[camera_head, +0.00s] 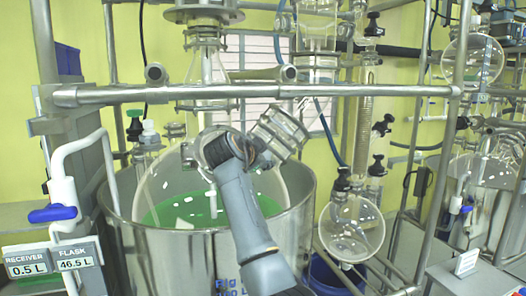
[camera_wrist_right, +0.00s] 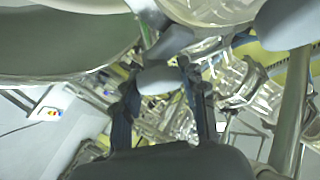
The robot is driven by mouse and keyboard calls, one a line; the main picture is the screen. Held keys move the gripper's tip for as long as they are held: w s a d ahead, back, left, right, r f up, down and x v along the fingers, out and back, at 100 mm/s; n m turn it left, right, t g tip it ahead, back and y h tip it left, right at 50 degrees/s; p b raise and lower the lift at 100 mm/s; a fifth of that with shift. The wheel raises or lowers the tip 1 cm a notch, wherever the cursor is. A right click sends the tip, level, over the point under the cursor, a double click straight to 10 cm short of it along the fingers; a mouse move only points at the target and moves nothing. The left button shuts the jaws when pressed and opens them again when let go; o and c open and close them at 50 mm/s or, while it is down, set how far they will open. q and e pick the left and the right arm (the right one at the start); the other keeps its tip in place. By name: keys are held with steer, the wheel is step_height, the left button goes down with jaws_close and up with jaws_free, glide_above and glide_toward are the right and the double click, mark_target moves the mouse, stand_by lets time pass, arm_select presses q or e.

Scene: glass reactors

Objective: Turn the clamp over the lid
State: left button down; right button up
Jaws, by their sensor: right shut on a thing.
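My right gripper (camera_wrist_right: 160,78) is shut on a pale grey, rounded piece (camera_wrist_right: 158,80) between its two dark fingers in the right wrist view. The piece looks like the clamp's handle, but its other end is hidden. In the head view my right arm reaches up from the bottom, and its dark end (camera_head: 236,150) is in front of the round glass flask (camera_head: 160,185) with green liquid. A tilted, silvery banded neck (camera_head: 279,133) is just right of it; I cannot tell lid from clamp there. My left gripper is not in view.
A steel bath (camera_head: 165,262) surrounds the flask. A horizontal steel bar (camera_head: 380,91) crosses above. A round glass receiver (camera_head: 350,228) hangs at the right. A white pipe with a blue handle (camera_head: 53,214) stands at the left. Frame posts and glassware crowd the right.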

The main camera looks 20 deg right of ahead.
steer(key=shift+m+g, duration=0.3)
steer(key=o, duration=1.2)
steer(key=shift+d, duration=0.1)
steer(key=shift+c, duration=0.2)
steer(key=v, duration=0.7)
steer(key=shift+a, duration=0.2)
steer(key=shift+s, duration=0.1)
steer(key=shift+f, duration=0.1)
